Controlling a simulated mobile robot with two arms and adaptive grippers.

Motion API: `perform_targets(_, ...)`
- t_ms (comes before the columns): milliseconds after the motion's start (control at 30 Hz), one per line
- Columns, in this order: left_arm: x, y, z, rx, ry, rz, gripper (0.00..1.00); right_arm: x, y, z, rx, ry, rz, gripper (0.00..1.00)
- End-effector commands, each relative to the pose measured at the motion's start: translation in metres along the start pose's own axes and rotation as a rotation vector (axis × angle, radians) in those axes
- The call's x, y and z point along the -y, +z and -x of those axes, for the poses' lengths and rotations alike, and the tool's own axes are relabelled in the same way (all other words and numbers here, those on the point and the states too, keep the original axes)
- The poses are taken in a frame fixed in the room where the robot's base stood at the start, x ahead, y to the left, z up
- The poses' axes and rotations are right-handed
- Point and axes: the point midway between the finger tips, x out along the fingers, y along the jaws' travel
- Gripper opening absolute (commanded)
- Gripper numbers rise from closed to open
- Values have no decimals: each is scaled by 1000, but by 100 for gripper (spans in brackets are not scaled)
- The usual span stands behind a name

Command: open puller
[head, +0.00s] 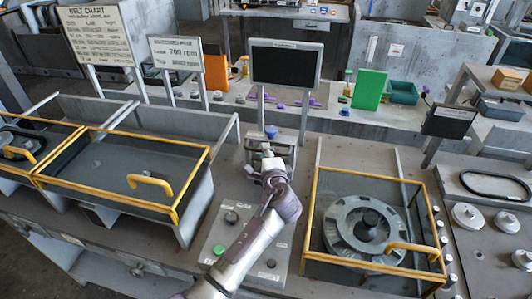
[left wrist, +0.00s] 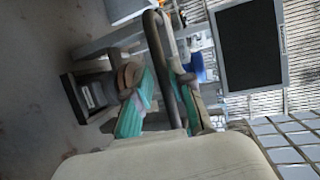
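My left gripper (head: 267,153) is at a small dark fixture (head: 285,149) below the black screen. A blue knob (head: 271,131) tops this fixture, which may be the puller; I cannot tell for sure. In the left wrist view, my left gripper (left wrist: 162,108) has its two green-padded fingers apart. A dark looped bar (left wrist: 158,42) runs between or just beside the fingers; I cannot tell if they touch it. The blue knob (left wrist: 196,66) shows behind the right finger. The arm and fingers hide much of the fixture. My right gripper is not in view.
A panel with knobs and a green button (head: 219,250) lies below the arm. A yellow-framed bin (head: 325,174) with a grey wheel part (head: 365,226) stands right; another yellow-framed bin (head: 198,178) stands left. The black screen (head: 285,64) rises just behind the gripper.

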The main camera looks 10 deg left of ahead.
Motion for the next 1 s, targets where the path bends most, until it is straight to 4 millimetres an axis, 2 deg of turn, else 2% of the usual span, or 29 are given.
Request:
perform_targets(167,1,0,0,0,-3,1,37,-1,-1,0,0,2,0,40)
perform_targets(267,2,0,0,-1,-4,1,37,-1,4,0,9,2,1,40)
perform_targets(333,2,0,0,-1,-5,1,37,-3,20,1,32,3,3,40)
perform_targets(467,1,-1,9,-2,-4,1,37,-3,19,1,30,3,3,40)
perform_targets(567,1,-1,25,-4,-3,4,37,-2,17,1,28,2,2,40)
perform_targets(800,0,-1,77,-4,-2,3,37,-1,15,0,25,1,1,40)
perform_targets(1000,0,0,108,-1,-1,1,37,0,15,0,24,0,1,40)
